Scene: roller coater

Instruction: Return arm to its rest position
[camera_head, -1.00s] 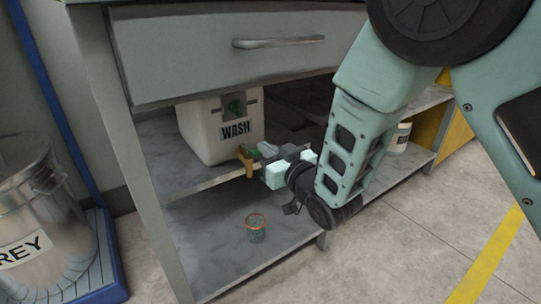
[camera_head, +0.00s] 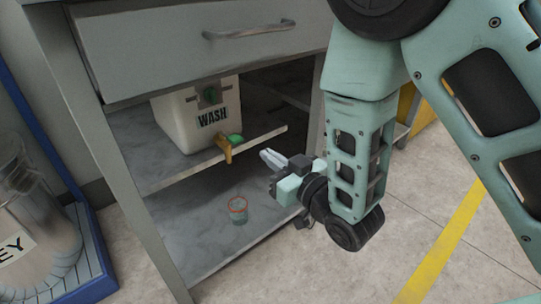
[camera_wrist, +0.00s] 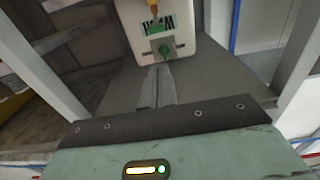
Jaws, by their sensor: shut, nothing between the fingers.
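My gripper (camera_head: 268,158) is shut and empty. In the head view it is in front of the cabinet's open shelves, to the right of the brass tap with a green handle (camera_head: 229,145) and apart from it. The white WASH container (camera_head: 196,120) stands on the upper shelf, with the tap at its front. In the wrist view the shut fingers (camera_wrist: 157,80) point toward the WASH container (camera_wrist: 183,50). My arm hangs down on the right in the head view and hides part of the cabinet.
A small orange-rimmed cup (camera_head: 238,211) stands on the lower shelf (camera_head: 195,255). A closed drawer (camera_head: 200,50) with a metal handle is above. Floor with a yellow line (camera_head: 440,245) is clear at right.

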